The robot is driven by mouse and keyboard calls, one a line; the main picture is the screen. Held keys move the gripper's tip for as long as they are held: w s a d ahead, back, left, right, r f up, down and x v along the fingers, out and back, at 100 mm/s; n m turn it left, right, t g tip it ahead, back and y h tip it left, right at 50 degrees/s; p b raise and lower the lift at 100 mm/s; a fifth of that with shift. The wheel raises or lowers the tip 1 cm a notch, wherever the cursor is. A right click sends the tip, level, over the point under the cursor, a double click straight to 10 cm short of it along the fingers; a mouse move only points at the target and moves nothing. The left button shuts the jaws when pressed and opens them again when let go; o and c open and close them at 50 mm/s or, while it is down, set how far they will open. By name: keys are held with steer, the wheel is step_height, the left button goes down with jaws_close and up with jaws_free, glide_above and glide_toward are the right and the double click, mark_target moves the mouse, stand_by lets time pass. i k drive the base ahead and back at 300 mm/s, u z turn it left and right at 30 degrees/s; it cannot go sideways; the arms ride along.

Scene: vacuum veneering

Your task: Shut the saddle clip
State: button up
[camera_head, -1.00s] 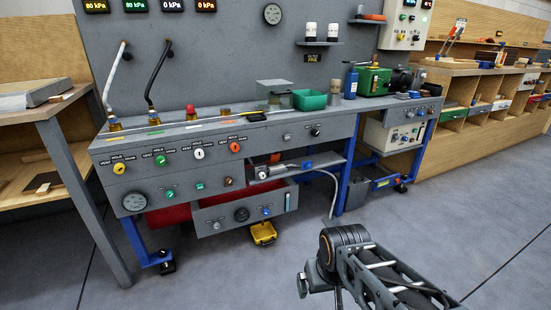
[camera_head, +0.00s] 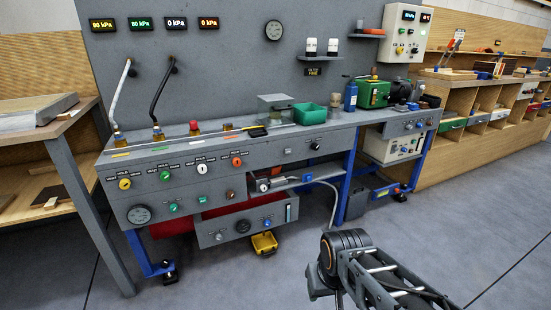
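I cannot make out the saddle clip for certain. A small blue part (camera_head: 306,178) sits on the open shelf under the bench top, where a pale hose (camera_head: 332,186) runs off to the right; it is too small to tell whether it is the clip, or open or shut. A grey metal fitting (camera_head: 264,186) lies on the same shelf to its left. My arm (camera_head: 345,243) reaches in from the lower right, in front of the bench and apart from it. My gripper's fingers do not show.
The grey bench (camera_head: 160,185) carries valve knobs, two hoses, a green bin (camera_head: 309,115) and a green pump (camera_head: 374,95). An open drawer (camera_head: 242,229) juts out below. A yellow box (camera_head: 264,243) is on the floor. A wooden table (camera_head: 75,175) stands left.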

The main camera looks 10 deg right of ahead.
mark_target(276, 170)
steer(key=u, duration=0.45)
steer(key=i, duration=0.4)
steer(key=u, duration=0.85)
steer(key=i, duration=0.75)
steer(key=z, duration=0.65)
steer(key=i, duration=0.5)
steer(key=z, duration=0.5)
